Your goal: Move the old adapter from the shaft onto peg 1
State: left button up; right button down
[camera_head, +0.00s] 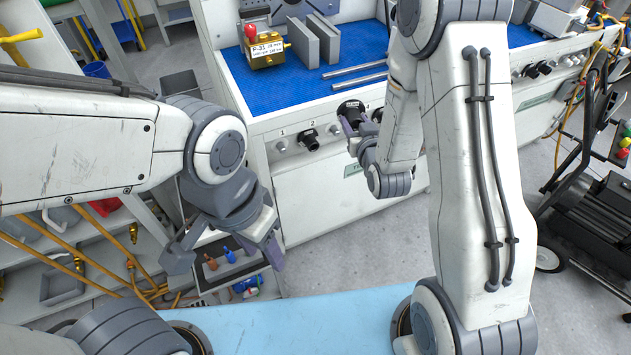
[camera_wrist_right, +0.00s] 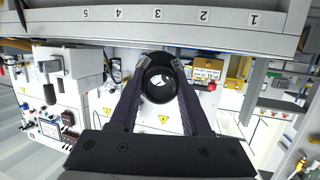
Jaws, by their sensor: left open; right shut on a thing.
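My right gripper (camera_head: 359,122) is shut on a black ring-shaped adapter (camera_head: 350,107) in front of the bench's front panel. In the right wrist view the adapter (camera_wrist_right: 147,91) sits between the fingertips of the gripper (camera_wrist_right: 159,76), with its round bore showing. Peg 1 (camera_head: 281,146) is a bare pale stub at the left of the panel, under its label. Peg 2 (camera_head: 309,141) beside it carries a dark fitting. The held adapter is to the right of both, apart from peg 1. My left gripper (camera_head: 228,254) is open and empty, low at left. I cannot make out the shaft.
A blue mat (camera_head: 262,93) on the bench holds a brass block (camera_head: 264,51) with a tag, grey plates (camera_head: 313,42) and metal rods. A dark wheeled cart (camera_head: 590,225) stands at right. A light-blue surface (camera_head: 300,325) lies in front. Shelves are at left.

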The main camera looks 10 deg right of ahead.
aim_at(284, 152)
jog(key=w+a+f+n+y+b, duration=0.1)
jog(key=a+f+y+b, duration=0.1)
jog(key=a+f+b, duration=0.7)
jog(key=a+f+n+y+b, duration=0.2)
jog(key=a+f+b, duration=0.3)
jog(key=f+b, duration=0.45)
jog(key=p+x, duration=0.2)
jog(key=x, duration=0.4)
jog(key=shift+a+f+g, duration=0.15)
jog(key=shift+a+g, duration=0.1)
jog(key=shift+g, duration=0.15)
dwell(0.8)
jog(key=shift+w+a+b, duration=0.2)
jog(key=shift+w, duration=0.45)
jog(key=shift+w+a+b, duration=0.25)
jog(key=shift+w, duration=0.4)
jog(key=shift+w+a+b, duration=0.2)
jog(key=shift+w, duration=0.5)
dwell(2.3)
